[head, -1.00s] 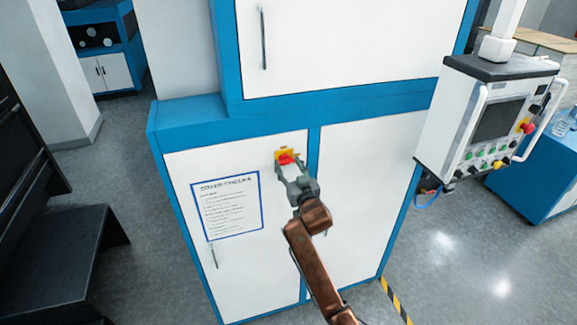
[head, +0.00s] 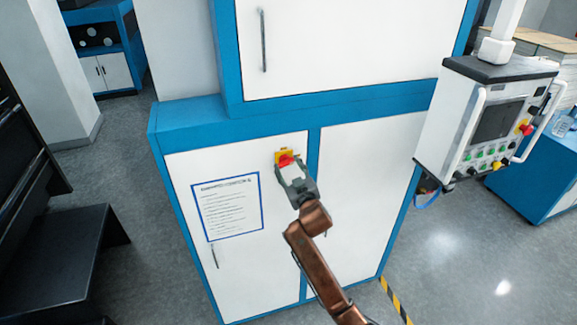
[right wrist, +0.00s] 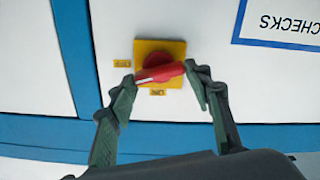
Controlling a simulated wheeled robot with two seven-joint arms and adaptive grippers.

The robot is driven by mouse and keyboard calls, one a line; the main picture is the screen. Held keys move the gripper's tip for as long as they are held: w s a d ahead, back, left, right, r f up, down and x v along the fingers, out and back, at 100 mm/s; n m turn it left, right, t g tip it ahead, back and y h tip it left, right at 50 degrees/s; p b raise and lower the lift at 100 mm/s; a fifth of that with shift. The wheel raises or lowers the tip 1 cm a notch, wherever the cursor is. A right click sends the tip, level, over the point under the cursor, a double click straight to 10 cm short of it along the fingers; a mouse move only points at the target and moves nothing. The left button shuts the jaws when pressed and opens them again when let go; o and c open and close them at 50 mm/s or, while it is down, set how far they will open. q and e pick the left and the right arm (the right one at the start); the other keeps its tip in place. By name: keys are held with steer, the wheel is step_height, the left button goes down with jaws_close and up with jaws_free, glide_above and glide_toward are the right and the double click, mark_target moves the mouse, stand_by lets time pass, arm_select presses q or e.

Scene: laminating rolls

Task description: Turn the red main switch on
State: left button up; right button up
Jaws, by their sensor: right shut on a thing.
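The red main switch (head: 286,160) sits on a yellow plate (head: 281,154) on the white cabinet door. In the right wrist view the switch's red handle (right wrist: 160,73) lies aslant across the yellow plate (right wrist: 175,48), its right end a little higher in the picture. My right gripper (head: 291,168) is at the switch. In the right wrist view its two fingers (right wrist: 162,80) are at the two ends of the handle, shut on it. My left gripper is not in view.
A blue-framed notice (head: 228,206) is on the door left of the switch. A control panel (head: 490,115) with coloured buttons hangs at the right. A dark bench (head: 60,260) stands at the left.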

steer(key=n, duration=0.3)
steer(key=shift+a+n+p, duration=0.1)
steer(key=shift+n+p, duration=0.3)
steer(key=n, duration=0.3)
steer(key=shift+n+p, duration=0.3)
steer(key=shift+p, duration=0.05)
steer(key=n+p, duration=0.1)
steer(key=n, duration=0.3)
steer(key=shift+s+a+f, duration=0.1)
steer(key=shift+f+n+p, duration=0.1)
steer(key=shift+n+p, duration=0.2)
steer(key=shift+n, duration=1.1)
steer(key=o, duration=1.2)
steer(key=shift+a, duration=0.1)
steer(key=shift+c, duration=0.2)
steer(key=v, duration=1.2)
